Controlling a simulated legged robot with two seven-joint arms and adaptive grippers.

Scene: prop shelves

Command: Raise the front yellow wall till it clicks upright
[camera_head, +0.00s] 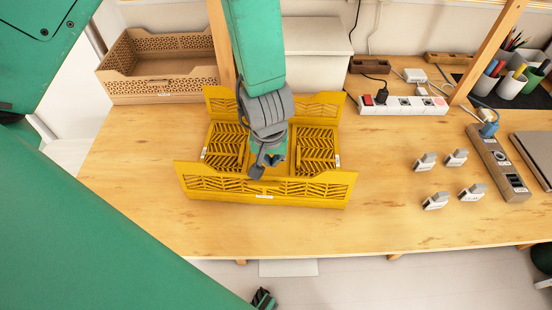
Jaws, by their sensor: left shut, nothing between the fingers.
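The yellow folding crate sits on the wooden table. Its front wall (310,188) stands up along the near side, outer face towards me; I cannot tell whether it is fully upright or latched. The back wall (222,102) also stands, partly hidden by my arm. The two side walls, left (226,145) and right (316,150), lie folded inward and flat. My left gripper (266,168) is shut and empty, pointing down over the crate's middle, just behind the front wall's top edge. Contact with the wall is unclear.
A light brown crate (155,92) stands behind to the left, a white box (318,55) behind. A power strip (400,106), several small grey-white pieces (436,201) and a grey socket block (500,165) lie right. The table in front of the yellow crate is clear.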

